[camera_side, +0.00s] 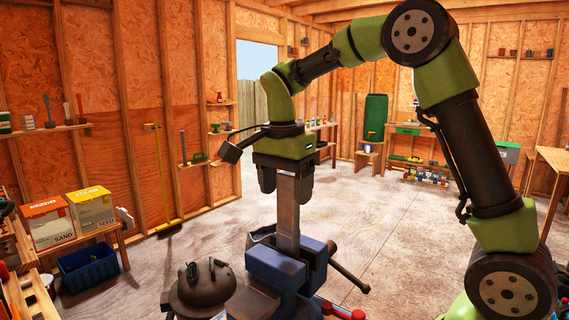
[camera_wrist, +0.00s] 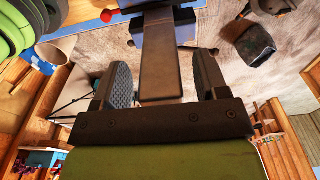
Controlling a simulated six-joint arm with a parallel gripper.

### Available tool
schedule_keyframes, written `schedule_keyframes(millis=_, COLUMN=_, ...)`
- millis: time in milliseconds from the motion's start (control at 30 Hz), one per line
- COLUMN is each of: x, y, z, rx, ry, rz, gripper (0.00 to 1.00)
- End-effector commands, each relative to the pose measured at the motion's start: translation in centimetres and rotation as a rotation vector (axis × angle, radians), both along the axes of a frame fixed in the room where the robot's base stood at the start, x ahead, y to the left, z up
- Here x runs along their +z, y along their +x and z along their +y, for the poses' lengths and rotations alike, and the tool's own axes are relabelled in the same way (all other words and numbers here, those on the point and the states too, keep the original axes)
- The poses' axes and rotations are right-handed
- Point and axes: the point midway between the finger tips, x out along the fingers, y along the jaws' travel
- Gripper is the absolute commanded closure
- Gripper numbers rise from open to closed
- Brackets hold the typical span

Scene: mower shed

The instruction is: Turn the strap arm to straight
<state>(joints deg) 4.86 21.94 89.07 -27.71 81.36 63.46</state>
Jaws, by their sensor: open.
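The strap arm (camera_side: 287,214) is a flat dark metal bar standing upright in the side view. Its lower end goes down into the blue vise (camera_side: 275,268). My gripper (camera_side: 287,190) points down over its upper end, one finger on each side, and hides the top. In the wrist view the bar (camera_wrist: 160,60) runs between the open fingers of my gripper (camera_wrist: 162,85), with a narrow gap showing on each side. The blue vise (camera_wrist: 187,14) shows at the top edge there. Whether the bar has a bend cannot be made out clearly.
A dark domed object (camera_side: 203,284) stands left of the vise. The vise's handle bar (camera_side: 350,277) sticks out to the right. Boxes (camera_side: 90,209) and a blue bin (camera_side: 88,270) are at the left wall. Open floor (camera_side: 385,215) lies behind.

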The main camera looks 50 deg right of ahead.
Motion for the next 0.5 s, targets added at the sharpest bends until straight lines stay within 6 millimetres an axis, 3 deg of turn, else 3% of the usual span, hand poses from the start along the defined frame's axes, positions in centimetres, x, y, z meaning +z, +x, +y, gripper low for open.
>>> schedule_keyframes(millis=300, x=5.7, y=0.1, z=0.4, rx=-0.001, ry=0.000, rz=-0.006, gripper=0.33)
schedule_keyframes(millis=500, x=8.0, y=0.0, z=0.6, rx=0.000, ry=-0.002, rz=-0.003, gripper=0.33)
